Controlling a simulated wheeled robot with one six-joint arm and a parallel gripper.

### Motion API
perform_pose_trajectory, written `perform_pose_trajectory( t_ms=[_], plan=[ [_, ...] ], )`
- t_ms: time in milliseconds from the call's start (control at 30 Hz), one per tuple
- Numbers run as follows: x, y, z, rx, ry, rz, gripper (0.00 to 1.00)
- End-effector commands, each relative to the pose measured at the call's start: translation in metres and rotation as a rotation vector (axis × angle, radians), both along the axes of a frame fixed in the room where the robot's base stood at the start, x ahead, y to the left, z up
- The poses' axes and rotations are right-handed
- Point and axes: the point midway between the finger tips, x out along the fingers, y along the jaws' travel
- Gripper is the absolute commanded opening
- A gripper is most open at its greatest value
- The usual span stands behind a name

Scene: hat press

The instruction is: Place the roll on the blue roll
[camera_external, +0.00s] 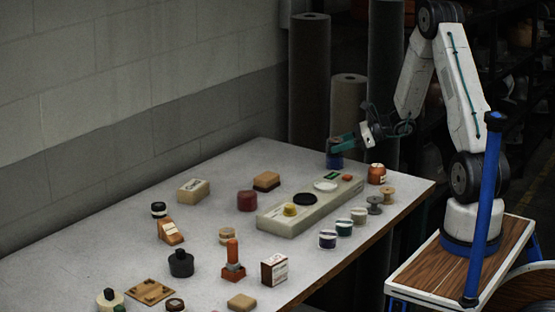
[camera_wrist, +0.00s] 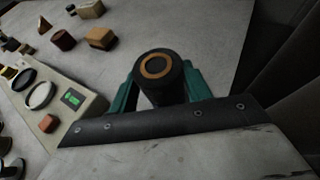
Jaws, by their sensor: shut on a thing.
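My gripper (camera_wrist: 158,85) is shut on a dark roll (camera_wrist: 157,67) with a tan ring on its end, seen end-on between the green fingers in the wrist view. In the external view my gripper (camera_external: 343,145) is at the far right corner of the table. A dark blue roll-shaped thing (camera_external: 334,161) shows directly under the fingers there. I cannot tell whether it is the held roll or a separate blue roll beneath it, nor whether a gap lies between. A white spool with dark blue bands (camera_external: 327,239) stands at the table's front right edge.
A pale long block (camera_external: 275,219) with discs lies left of the gripper. Several spools, including a grey one (camera_external: 375,205), line the right edge near an orange-brown jar (camera_external: 376,174). Tall rolls (camera_external: 309,80) stand behind the table. Bare tabletop lies at the back left.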

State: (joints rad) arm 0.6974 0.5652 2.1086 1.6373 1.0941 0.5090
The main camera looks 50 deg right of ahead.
Motion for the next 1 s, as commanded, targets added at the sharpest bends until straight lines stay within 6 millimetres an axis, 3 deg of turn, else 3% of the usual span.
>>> perform_pose_trajectory(
  t_ms=[167, 200, 267, 667, 1000],
  plan=[
    [0.0, 0.0, -0.002, 0.001, 0.001, 0.0, 0.26],
    [0.0, 0.0, -0.003, 0.0, 0.0, 0.0, 0.54],
    [0.0, 0.0, -0.002, 0.0, 0.0, 0.0, 0.7],
    [-0.004, -0.003, 0.003, 0.0, 0.0, -0.001, 0.7],
    [-0.057, -0.039, 0.029, -0.002, -0.001, -0.005, 0.7]
  ],
)
